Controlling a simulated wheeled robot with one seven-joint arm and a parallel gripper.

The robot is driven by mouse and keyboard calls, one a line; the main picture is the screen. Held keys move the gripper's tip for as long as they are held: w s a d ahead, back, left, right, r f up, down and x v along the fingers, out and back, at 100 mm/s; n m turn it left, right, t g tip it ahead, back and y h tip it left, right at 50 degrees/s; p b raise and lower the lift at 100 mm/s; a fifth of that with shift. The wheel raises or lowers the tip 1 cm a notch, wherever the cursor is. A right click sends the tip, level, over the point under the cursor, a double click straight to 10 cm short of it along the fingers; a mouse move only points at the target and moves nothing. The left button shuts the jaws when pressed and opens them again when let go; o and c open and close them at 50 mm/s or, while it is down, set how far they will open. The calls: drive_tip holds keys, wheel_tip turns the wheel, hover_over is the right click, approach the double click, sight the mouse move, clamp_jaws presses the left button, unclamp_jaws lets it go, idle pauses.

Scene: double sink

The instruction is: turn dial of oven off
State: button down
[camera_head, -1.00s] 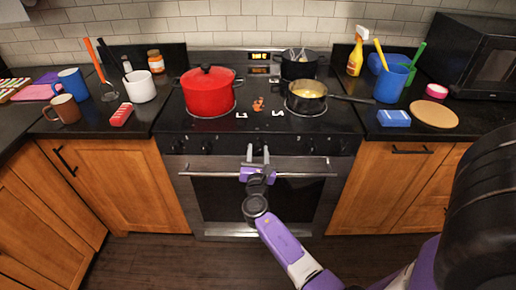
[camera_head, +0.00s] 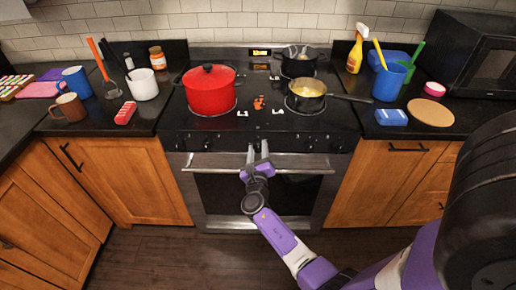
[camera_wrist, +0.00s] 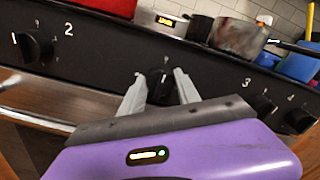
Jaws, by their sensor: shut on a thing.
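The oven (camera_head: 262,195) is a black and steel range with a row of black dials along its front panel. In the wrist view, the middle dial (camera_wrist: 161,86) sits between the two grey fingers of my gripper (camera_wrist: 160,78). The fingers are closed on its sides. In the head view, my gripper (camera_head: 257,149) is at the middle of the panel, just above the oven door handle (camera_head: 205,169). It mostly hides the middle dial there. The dial's exact angle is hard to read.
Other dials flank the middle one, including a left dial (camera_wrist: 36,46) and a right dial (camera_wrist: 262,106). A red pot (camera_head: 209,93), a pan (camera_head: 306,97) and a dark pot (camera_head: 300,62) stand on the cooktop. The floor before the oven is clear.

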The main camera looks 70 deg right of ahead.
drive_tip(key=shift+f, duration=0.1)
idle(0.4)
drive_tip(key=c, duration=0.9)
unclamp_jaws()
drive_tip(key=shift+v, duration=3.9)
